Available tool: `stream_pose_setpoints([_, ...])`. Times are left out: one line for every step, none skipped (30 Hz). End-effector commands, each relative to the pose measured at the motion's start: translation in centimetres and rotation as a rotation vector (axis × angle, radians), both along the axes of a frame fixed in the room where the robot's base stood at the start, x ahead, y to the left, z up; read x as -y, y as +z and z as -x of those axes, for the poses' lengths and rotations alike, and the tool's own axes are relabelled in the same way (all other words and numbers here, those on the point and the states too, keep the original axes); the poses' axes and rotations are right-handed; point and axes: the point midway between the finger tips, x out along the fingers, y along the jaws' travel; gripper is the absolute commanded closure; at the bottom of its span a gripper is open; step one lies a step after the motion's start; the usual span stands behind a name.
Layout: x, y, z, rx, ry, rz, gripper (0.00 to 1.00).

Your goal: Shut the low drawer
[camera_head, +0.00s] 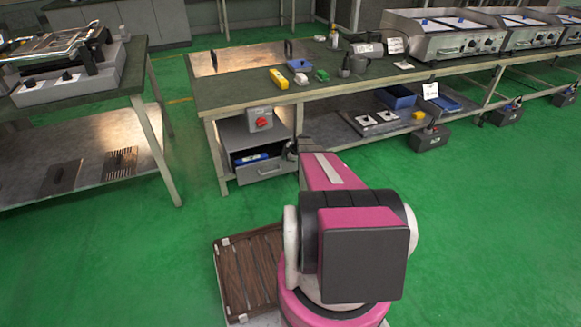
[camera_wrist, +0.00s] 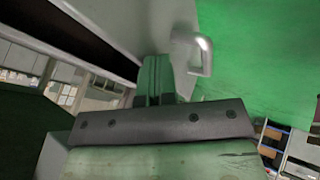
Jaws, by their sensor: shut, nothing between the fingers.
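The low drawer (camera_head: 262,171) is the grey drawer at the bottom of a cabinet under the long workbench. It stands partly open, with a dark gap above its front and a blue item (camera_head: 250,158) inside. In the wrist view the drawer's grey front (camera_wrist: 174,28) fills the upper middle, with its silver handle (camera_wrist: 205,55) to the right of my fingers. My gripper (camera_wrist: 155,78) is shut and empty, with its fingertips close against the drawer front; I cannot tell whether they touch. In the head view my arm hides the fingertips beside the drawer's right end.
The grey cabinet (camera_head: 232,134) with a red-knobbed box (camera_head: 260,119) stands above the drawer. The workbench top (camera_head: 225,92) overhangs it. A lower shelf (camera_head: 330,133) lies to the right. Another table (camera_head: 138,83) stands left.

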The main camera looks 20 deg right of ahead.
Motion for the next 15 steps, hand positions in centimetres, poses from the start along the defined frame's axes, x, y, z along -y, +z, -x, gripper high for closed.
stream_pose_setpoints([0.1,-0.2,-1.8,0.001,0.0,0.0,1.0])
stream_pose_setpoints([0.1,-0.2,-2.5,0.001,0.0,0.0,1.0])
stream_pose_setpoints([0.0,-0.2,-3.4,0.001,0.0,0.0,1.0])
stream_pose_setpoints([0.0,-0.2,-4.0,0.001,0.0,0.0,1.0])
stream_pose_setpoints([0.0,-0.2,-4.5,0.001,0.0,0.0,1.0])
stream_pose_setpoints([-0.1,-0.2,-5.3,0.001,0.0,0.0,1.0])
stream_pose_setpoints([-0.1,-0.1,-5.8,0.001,0.0,0.0,1.0])
stream_pose_setpoints([-0.1,-0.1,-6.2,0.001,0.0,0.0,1.0])
stream_pose_setpoints([-0.2,-0.1,-6.8,0.001,0.0,0.0,1.0])
stream_pose_setpoints([-0.2,-0.1,-7.2,0.001,0.0,0.0,1.0])
stream_pose_setpoints([-0.2,-0.1,-7.5,0.001,0.0,0.0,1.0])
stream_pose_setpoints([-0.2,-0.1,-7.9,0.001,0.0,0.0,1.0])
stream_pose_setpoints([-0.2,-0.1,-8.1,0.001,0.0,0.0,1.0])
stream_pose_setpoints([-0.2,-0.1,-8.3,0.001,0.0,0.0,1.0])
stream_pose_setpoints([-0.2,-0.1,-8.5,0.001,0.0,0.0,1.0])
